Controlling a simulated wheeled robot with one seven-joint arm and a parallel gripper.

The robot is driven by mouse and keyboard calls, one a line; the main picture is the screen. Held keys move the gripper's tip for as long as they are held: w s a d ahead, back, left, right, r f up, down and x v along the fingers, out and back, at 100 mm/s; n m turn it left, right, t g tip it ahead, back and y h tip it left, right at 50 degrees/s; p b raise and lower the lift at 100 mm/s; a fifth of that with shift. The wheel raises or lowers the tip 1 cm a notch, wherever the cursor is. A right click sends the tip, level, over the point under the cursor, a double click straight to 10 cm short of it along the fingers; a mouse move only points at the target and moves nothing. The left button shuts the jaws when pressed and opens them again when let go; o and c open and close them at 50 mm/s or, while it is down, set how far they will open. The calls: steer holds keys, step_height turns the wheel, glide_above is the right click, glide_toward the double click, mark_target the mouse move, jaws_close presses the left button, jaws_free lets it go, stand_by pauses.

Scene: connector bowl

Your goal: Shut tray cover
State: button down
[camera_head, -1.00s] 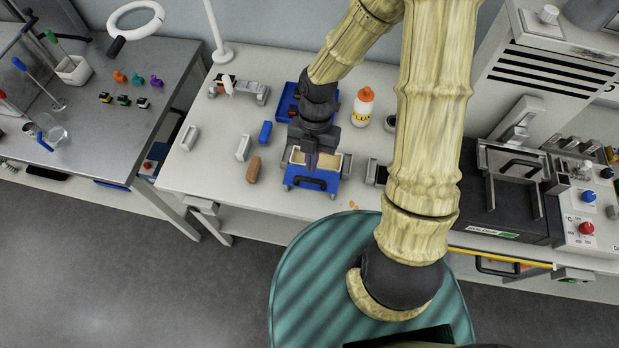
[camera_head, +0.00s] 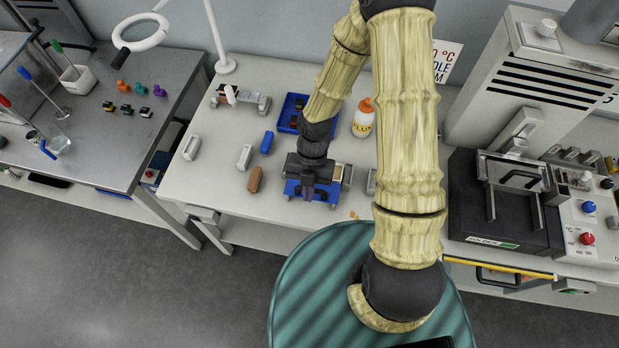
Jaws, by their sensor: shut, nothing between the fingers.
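The tray (camera_head: 326,192) is a small blue fixture on the white bench, with grey parts at its right side and a beige patch showing on it. My gripper (camera_head: 308,190) is directly over the tray's left and middle part, pointing down and shut with nothing in it. It hides much of the tray, so I cannot tell whether the cover is open or shut, or whether the fingers touch it. A blue bin (camera_head: 290,108) with dark parts in it lies behind, partly hidden by my arm.
A flux bottle (camera_head: 363,118) with an orange cap stands behind the tray. Grey, blue and brown connector blocks (camera_head: 255,179) lie to the left. A black soldering machine (camera_head: 495,205) stands at the right. Bare bench lies at the front left of the tray.

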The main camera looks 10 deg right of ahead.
steer(key=f+p, duration=0.1)
steer(key=w+f, duration=0.1)
steer(key=f, duration=0.1)
steer(key=w+d+f+p, duration=0.1)
steer(key=shift+w+f+p, duration=0.15)
steer(key=shift+w+p, duration=0.1)
steer(key=shift+p, duration=0.05)
